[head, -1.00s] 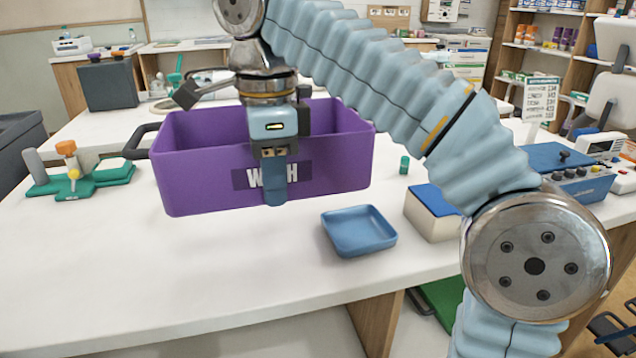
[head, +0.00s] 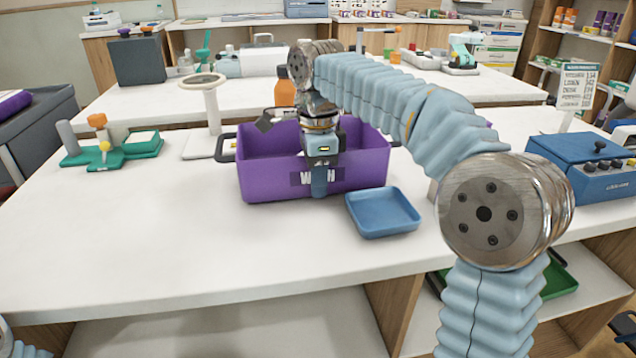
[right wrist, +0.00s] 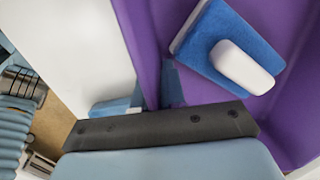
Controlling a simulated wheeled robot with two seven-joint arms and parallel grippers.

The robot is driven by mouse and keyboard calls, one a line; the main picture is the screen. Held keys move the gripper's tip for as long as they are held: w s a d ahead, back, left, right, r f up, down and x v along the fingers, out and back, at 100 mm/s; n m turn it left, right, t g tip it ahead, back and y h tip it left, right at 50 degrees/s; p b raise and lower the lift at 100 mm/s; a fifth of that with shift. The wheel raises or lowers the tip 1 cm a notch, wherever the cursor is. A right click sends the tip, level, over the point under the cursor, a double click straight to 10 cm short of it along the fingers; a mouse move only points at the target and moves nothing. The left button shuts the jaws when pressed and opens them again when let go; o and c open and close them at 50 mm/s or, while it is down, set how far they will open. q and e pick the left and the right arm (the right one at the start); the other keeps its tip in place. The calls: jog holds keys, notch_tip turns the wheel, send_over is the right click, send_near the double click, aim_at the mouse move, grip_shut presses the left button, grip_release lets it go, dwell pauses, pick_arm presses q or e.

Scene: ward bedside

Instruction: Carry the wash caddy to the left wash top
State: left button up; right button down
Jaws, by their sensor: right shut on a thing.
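The wash caddy (head: 265,180) is a purple open box with a WASH label and a dark side handle, upright over the middle of the white counter. I cannot tell whether its base touches the top. My right gripper (head: 319,180) is shut on its near wall, with one finger outside over the label. In the right wrist view the caddy (right wrist: 145,35) shows with a finger on each side of its wall. A blue sponge (right wrist: 205,55) and a white rounded piece (right wrist: 245,66) lie inside it. My left gripper is out of view.
A blue tray (head: 383,213) sits close to the caddy's right front corner. A green stand (head: 110,150) and a white pedestal (head: 212,115) stand to the left; an orange bottle (head: 285,93) is behind. The white counter (head: 150,230) is clear at front left.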

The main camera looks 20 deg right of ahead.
jog(key=shift+f, duration=0.35)
jog(key=shift+f, duration=0.15)
jog(key=c, duration=1.2)
grip_release()
